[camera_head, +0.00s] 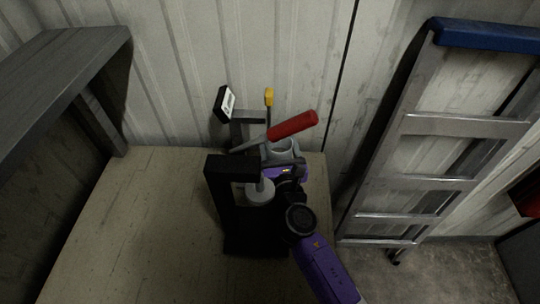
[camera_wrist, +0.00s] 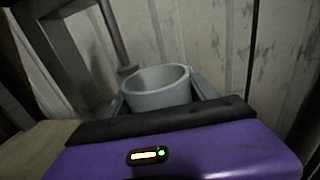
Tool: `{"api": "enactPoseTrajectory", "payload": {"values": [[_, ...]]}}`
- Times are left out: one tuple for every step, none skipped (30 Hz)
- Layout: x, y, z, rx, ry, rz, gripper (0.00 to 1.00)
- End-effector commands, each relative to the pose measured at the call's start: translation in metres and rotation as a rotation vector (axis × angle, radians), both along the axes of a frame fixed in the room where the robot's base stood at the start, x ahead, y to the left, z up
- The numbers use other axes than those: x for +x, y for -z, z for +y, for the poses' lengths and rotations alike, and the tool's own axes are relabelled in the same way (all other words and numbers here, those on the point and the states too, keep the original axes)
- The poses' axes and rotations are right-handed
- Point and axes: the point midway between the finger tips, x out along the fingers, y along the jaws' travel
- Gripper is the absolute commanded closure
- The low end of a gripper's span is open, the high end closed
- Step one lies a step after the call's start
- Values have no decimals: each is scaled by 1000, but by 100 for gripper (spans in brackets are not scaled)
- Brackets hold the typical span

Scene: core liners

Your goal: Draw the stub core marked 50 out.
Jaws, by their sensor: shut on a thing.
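My gripper (camera_head: 283,157), with a purple body, reaches in from the lower right in the head view. Its grey fingers lie on both sides of a grey open-topped hollow cylinder (camera_head: 282,150) and are shut on it. The cylinder (camera_wrist: 157,88) looks upright in the wrist view, just beyond the purple housing. Its lower part is hidden behind the housing. I read no number 50 on it, and I cannot tell whether it is the stub core. A black stand (camera_head: 222,205) with a pale round part (camera_head: 260,192) under its arm stands left of my gripper.
A red handle (camera_head: 292,125) slants behind the cylinder, near a yellow-tipped lever (camera_head: 269,97). A white-labelled black plate (camera_head: 226,103) stands at the back; its text is unreadable. The bench (camera_head: 130,230) is clear at left. A ladder (camera_head: 440,125) leans on the right.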

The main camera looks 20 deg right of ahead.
Motion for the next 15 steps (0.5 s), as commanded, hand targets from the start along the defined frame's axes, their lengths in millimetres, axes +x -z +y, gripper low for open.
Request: {"api": "enactPoseTrajectory", "payload": {"values": [[-1, -2, -3, -1, 2, -2, 72], [-2, -2, -4, 0, 2, -1, 72], [-2, -2, -6, 0, 2, -1, 72], [-3, -2, -7, -1, 2, -2, 72], [-4, -2, -8, -1, 2, -2, 72], [-4, -2, -10, -1, 2, -2, 72], [-5, -2, -11, -1, 2, -2, 72], [-5, -2, -12, -1, 2, -2, 72], [-6, -2, -14, 0, 2, -2, 72], [-7, -2, -15, 0, 2, -2, 72], [-7, -2, -16, 0, 2, -2, 72], [-8, -2, -17, 0, 1, -3, 72], [-8, -2, -18, 0, 1, -3, 72], [-9, -2, -19, 0, 1, -3, 72], [-10, -2, -21, 0, 0, -3, 72]]}}
